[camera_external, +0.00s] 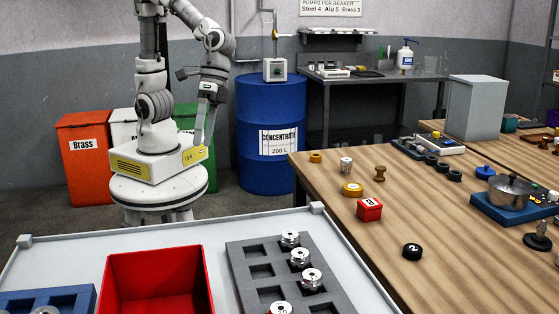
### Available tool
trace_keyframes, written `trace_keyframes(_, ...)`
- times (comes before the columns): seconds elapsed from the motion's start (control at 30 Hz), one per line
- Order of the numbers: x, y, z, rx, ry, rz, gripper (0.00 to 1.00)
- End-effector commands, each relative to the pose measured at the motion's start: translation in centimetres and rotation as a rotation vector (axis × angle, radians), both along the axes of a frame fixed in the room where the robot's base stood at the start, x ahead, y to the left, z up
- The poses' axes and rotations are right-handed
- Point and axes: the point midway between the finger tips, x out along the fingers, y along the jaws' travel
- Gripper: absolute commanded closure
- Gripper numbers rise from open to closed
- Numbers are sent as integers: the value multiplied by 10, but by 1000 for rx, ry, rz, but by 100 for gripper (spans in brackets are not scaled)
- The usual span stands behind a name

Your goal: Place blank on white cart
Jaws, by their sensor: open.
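The white cart (45,254) fills the front left, with a pale flat top and a raised rim. A grey tray (262,293) on it has two columns of square pockets. My gripper (204,128) hangs beyond the cart, beside my base, well apart from the blanks. It is open with nothing seen in it, though its fingers are small in this view.
A red bin (110,275) and a blue tray (75,296) also stand on the cart. A wooden table (335,200) at right carries a red numbered block (369,209), a black puck (412,251) and a pot (510,190). A blue drum (262,100) stands behind.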

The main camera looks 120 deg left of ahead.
Motion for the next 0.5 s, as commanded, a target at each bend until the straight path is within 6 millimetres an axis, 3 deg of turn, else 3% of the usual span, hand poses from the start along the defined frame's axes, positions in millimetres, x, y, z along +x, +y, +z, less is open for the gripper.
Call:
trace_keyframes(0.3, -53, 83, 45, 257, -316, -168, 0)
trace_keyframes(0.5, -85, 123, 58, 401, -458, -254, 0)
